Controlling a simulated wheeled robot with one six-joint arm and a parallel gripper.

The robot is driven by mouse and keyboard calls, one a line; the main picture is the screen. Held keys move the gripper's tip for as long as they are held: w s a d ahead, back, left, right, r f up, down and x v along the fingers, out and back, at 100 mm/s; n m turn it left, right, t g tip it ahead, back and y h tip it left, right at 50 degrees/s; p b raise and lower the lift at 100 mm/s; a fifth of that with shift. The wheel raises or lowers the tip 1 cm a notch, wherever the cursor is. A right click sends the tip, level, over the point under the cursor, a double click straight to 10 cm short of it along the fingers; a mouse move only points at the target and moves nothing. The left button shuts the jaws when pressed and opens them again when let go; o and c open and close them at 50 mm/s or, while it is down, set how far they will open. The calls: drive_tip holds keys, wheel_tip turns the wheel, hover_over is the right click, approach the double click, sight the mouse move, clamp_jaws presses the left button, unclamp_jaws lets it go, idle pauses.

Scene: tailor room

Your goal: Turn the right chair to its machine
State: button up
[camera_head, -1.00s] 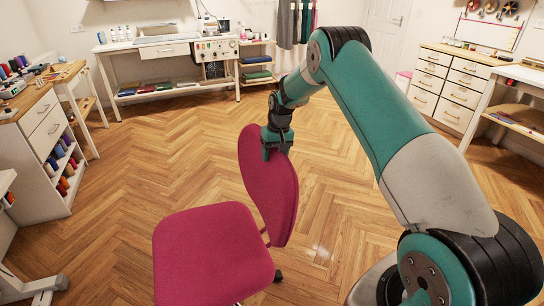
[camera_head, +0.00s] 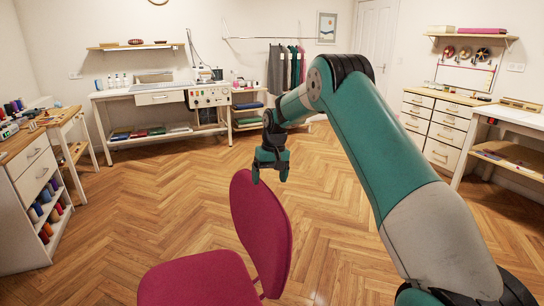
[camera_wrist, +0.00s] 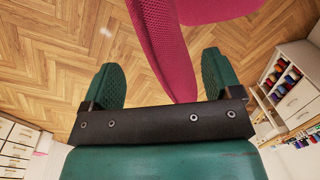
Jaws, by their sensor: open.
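A magenta chair is in the head view, with its upright backrest (camera_head: 262,232) at the lower middle and its seat (camera_head: 200,281) to the left, cut off by the bottom edge. My gripper (camera_head: 270,178) is open and points down just above the top edge of the backrest. In the wrist view the two green fingers stand wide apart. The backrest (camera_wrist: 166,45) shows between them, with gaps on both sides. Part of the seat (camera_wrist: 215,8) shows at the top there. No sewing machine is recognisable in view, and the chair's base is hidden.
A white worktable (camera_head: 150,97) stands at the back left, with a shelf unit beside it. A cabinet with thread spools (camera_head: 38,195) is at the left. A drawer cabinet (camera_head: 440,125) and a white table (camera_head: 512,120) are at the right. The wooden floor (camera_head: 165,195) between is open.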

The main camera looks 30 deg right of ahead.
wheel_tip(320, 180, up, 9)
drive_tip(key=d, duration=0.1)
drive_tip(key=shift+s, duration=0.15)
idle(0.4)
drive_tip(key=s+a+r+n+y, duration=0.1)
drive_tip(key=s+a+r+n, duration=0.15)
drive_tip(key=s+a, duration=0.5)
drive_tip(key=s+a+r+n, duration=0.2)
drive_tip(key=s+a+r, duration=0.25)
drive_tip(key=a, duration=0.55)
drive_tip(key=s+a+f+n+y, duration=0.1)
drive_tip(key=s+a, duration=0.4)
drive_tip(key=s, duration=0.8)
drive_tip(key=s+a+f+n, duration=0.1)
drive_tip(key=s+a+n, duration=0.3)
drive_tip(key=s, duration=0.9)
drive_tip(key=shift+s+a+y, duration=0.2)
drive_tip(key=shift+a+y, duration=0.2)
drive_tip(key=shift+a, duration=0.7)
